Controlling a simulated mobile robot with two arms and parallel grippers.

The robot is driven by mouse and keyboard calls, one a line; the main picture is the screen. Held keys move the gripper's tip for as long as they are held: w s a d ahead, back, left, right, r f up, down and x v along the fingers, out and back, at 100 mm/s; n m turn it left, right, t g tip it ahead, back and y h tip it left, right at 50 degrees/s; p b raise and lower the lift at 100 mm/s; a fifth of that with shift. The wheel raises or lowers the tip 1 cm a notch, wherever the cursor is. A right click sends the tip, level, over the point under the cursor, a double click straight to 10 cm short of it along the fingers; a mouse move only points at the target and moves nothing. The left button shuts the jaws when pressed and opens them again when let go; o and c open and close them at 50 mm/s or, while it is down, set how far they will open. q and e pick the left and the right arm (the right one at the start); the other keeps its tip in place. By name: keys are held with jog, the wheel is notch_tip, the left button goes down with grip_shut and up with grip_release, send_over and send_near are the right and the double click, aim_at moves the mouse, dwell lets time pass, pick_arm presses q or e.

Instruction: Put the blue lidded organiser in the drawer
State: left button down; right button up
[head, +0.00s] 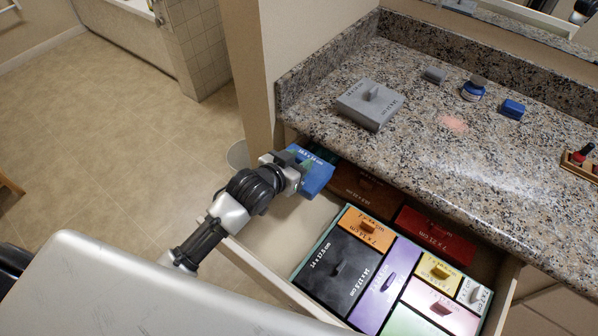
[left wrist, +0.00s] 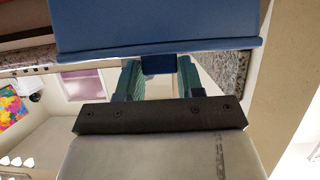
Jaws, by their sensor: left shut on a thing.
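The blue lidded organiser (head: 318,179) is in my left gripper (head: 300,164), over the back left part of the open drawer (head: 241,260). The gripper is shut on the small knob of its lid; the left wrist view shows the organiser (left wrist: 155,28) and its knob between the green finger pads (left wrist: 157,75). Part of the organiser is hidden behind the gripper. I cannot tell how far it is above the drawer floor. The drawer's left side has bare floor. My right gripper is not in view.
Lidded organisers fill the drawer's middle and right, including black (head: 337,268), purple (head: 386,284), orange (head: 367,232), red (head: 433,236) and brown (head: 368,190) ones. The granite counter (head: 470,185) overhangs the drawer's back. A grey lidded box (head: 369,104) and small items stand on it.

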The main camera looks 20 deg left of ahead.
pick_arm(q)
jog(key=shift+f, duration=1.6)
jog(key=shift+f+b, duration=0.4)
jog(key=shift+f, duration=0.25)
jog(key=c, duration=0.7)
grip_release()
jog(key=shift+r, duration=0.35)
jog(key=p+v, duration=0.1)
jog(key=v, duration=0.6)
jog(key=shift+s+r, duration=0.25)
jog(key=shift+r, duration=0.15)
jog(key=shift+a, duration=0.1)
